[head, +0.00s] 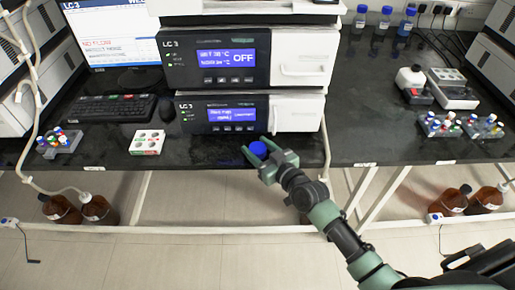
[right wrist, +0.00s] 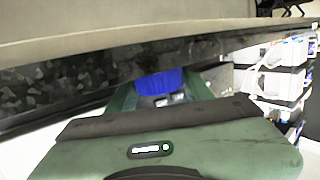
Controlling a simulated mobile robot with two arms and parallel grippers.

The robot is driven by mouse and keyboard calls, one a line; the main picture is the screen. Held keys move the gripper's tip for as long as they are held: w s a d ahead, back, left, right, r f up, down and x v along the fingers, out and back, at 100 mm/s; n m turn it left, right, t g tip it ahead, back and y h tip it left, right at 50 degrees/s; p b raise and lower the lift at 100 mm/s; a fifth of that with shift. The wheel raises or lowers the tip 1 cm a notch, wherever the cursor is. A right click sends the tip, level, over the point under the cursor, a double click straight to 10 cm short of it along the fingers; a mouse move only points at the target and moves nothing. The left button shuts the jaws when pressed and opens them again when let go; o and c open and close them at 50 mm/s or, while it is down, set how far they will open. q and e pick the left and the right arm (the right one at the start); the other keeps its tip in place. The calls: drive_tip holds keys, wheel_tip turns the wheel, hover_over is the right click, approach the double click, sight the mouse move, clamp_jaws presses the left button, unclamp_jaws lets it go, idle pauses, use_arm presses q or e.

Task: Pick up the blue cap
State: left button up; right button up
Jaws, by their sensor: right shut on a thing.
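The blue cap (head: 258,149) is at the front edge of the black bench, below the lower LC 3 unit. My right gripper (head: 268,158) is shut on it, with the fingers on either side of the cap. In the right wrist view the blue cap (right wrist: 161,82) sits between the green fingers of my right gripper (right wrist: 160,96). I cannot tell whether the cap touches the bench top. My left gripper is not in view.
The lower LC 3 unit (head: 225,114) stands right behind the cap. A white box with green dots (head: 147,142), a keyboard (head: 112,108) and a vial rack (head: 58,144) lie to the left. More vial racks (head: 440,125) stand to the right. Brown bottles (head: 99,209) stand below the bench.

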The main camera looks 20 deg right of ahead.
sight(257, 150)
drive_tip(key=r, duration=0.4)
drive_tip(key=r+p, duration=0.1)
drive_tip(key=r, duration=0.2)
drive_tip(key=shift+s+a+r, duration=0.1)
drive_tip(key=shift+s+a, duration=0.05)
drive_tip(key=shift+s, duration=0.25)
drive_tip(key=s+a, duration=0.1)
drive_tip(key=s, duration=0.4)
drive_tip(key=s+a, duration=0.2)
drive_tip(key=s, duration=0.4)
drive_tip(key=s+a, duration=0.2)
drive_tip(key=s, duration=0.4)
drive_tip(key=shift+s+b, duration=0.2)
drive_tip(key=shift+b, duration=0.2)
drive_tip(key=shift+s+a, duration=0.15)
drive_tip(key=shift+s, duration=0.4)
